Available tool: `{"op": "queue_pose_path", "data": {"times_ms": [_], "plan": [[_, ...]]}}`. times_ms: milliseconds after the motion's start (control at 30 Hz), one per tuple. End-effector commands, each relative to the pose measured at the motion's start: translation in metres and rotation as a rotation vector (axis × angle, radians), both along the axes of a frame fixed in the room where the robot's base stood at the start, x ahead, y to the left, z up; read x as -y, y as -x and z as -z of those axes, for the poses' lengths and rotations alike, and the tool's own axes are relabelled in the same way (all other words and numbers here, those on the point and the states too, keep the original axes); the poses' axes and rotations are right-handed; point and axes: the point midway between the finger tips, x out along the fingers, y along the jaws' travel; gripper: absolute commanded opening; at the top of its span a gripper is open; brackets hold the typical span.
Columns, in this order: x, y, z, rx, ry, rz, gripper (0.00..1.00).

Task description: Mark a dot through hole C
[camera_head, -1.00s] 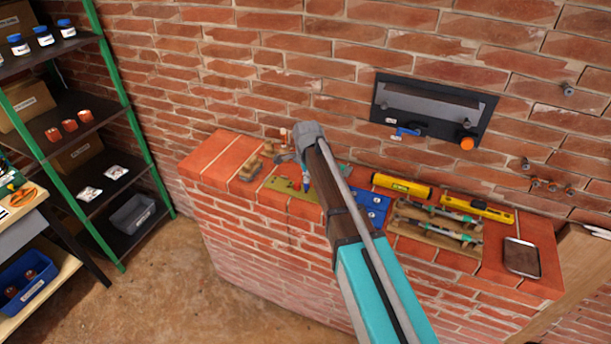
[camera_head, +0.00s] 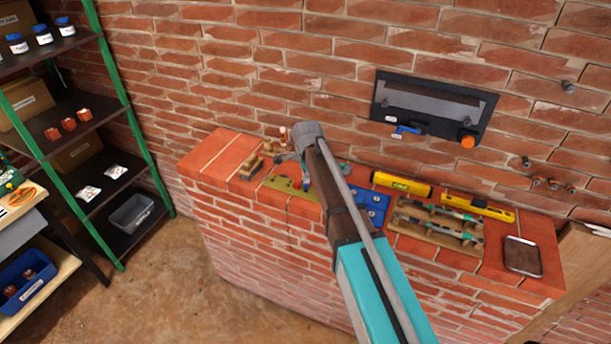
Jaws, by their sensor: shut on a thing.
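An olive-yellow plate (camera_head: 284,185) lies flat on the brick ledge, partly covered by my arm. Its holes are too small to read, so I cannot tell which is hole C. My gripper (camera_head: 304,177) is mostly hidden behind my wrist, above the plate's right part. It is shut on a thin blue marker (camera_head: 306,187) that points down at the plate. I cannot tell whether the tip touches the plate or is in a hole.
Wooden blocks (camera_head: 251,167) sit to the left. A black wall panel (camera_head: 432,105) hangs behind. The ledge's left end (camera_head: 214,158) is clear.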

Motion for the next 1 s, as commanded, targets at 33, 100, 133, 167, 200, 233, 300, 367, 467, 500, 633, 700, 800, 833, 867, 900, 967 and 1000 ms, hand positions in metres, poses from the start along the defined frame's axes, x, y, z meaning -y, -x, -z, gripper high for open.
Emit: {"op": "queue_pose_path", "data": {"times_ms": [33,100,133,167,200,233,300,367,467,500,633,700,800,833,867,900,967,1000], "plan": [[0.0,0.0,0.001,0.0,0.0,0.0,0.0],[0.0,0.0,0.001,0.0,0.0,0.0,0.0],[0.0,0.0,0.001,0.0,0.0,0.0,0.0],[0.0,0.0,0.001,0.0,0.0,0.0,0.0],[0.0,0.0,0.001,0.0,0.0,0.0,0.0],[0.0,0.0,0.001,0.0,0.0,0.0,0.0],[0.0,0.0,0.0,0.0,0.0,0.0,0.0],[0.0,0.0,0.0,0.0,0.0,0.0,0.0],[0.0,0.0,-0.003,0.0,0.0,0.0,0.0],[0.0,0.0,-0.005,0.0,0.0,0.0,0.0],[0.0,0.0,-0.012,0.0,0.0,0.0,0.0],[0.0,0.0,-0.015,0.0,0.0,-0.001,0.0],[0.0,0.0,-0.02,0.0,0.0,-0.001,0.0],[0.0,0.0,-0.022,0.0,0.0,-0.001,0.0],[0.0,0.0,-0.023,0.0,0.0,-0.001,0.0],[0.0,0.0,-0.025,0.0,0.0,-0.001,0.0],[0.0,0.0,-0.028,0.0,0.0,-0.001,0.0],[0.0,0.0,-0.03,0.0,0.0,-0.001,0.0]]}}
